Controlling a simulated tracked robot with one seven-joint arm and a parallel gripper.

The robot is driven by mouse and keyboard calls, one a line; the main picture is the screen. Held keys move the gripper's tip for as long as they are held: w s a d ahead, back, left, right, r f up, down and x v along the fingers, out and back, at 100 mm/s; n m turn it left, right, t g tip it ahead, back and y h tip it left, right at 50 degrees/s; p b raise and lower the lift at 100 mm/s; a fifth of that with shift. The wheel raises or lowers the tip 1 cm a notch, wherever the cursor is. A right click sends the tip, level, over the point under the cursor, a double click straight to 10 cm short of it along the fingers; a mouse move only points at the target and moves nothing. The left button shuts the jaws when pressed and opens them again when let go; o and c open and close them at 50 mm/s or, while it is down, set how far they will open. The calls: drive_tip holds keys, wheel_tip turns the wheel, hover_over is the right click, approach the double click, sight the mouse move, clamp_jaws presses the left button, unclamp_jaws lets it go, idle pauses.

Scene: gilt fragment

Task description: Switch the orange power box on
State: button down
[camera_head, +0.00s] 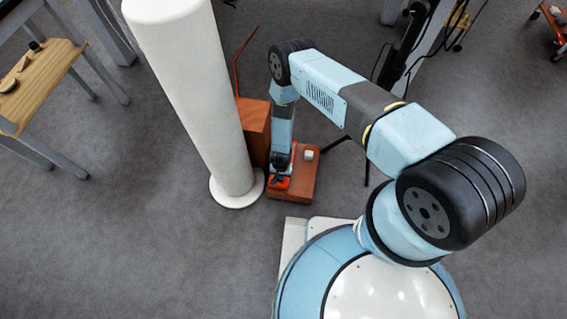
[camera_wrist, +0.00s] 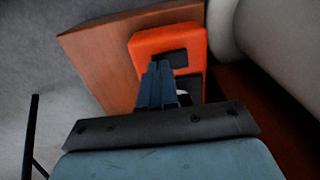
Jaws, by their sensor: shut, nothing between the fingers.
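The orange power box (camera_wrist: 196,42) sits on a brown wooden block in the wrist view, with dark recessed panels on its top face. In the head view the orange box (camera_head: 279,183) shows only in part, under the end of my arm. My gripper (camera_wrist: 160,66) is shut with nothing between its fingers. Its fingertips are over the orange box's face, at the edge of a dark panel. I cannot tell whether they touch it. A small white part shows beside the fingers. The switch's position is largely hidden by the fingers.
The wooden block (camera_head: 300,186) carries a small white object (camera_head: 308,155). A thick white column (camera_head: 195,90) stands close at the left of the block. A taller brown box (camera_head: 256,128) is behind. A wooden table (camera_head: 48,75) is at the far left. Open grey floor lies in front.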

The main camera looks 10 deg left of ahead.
drive_tip(key=shift+f, duration=0.45)
idle(0.4)
drive_tip(key=shift+r, duration=3.5)
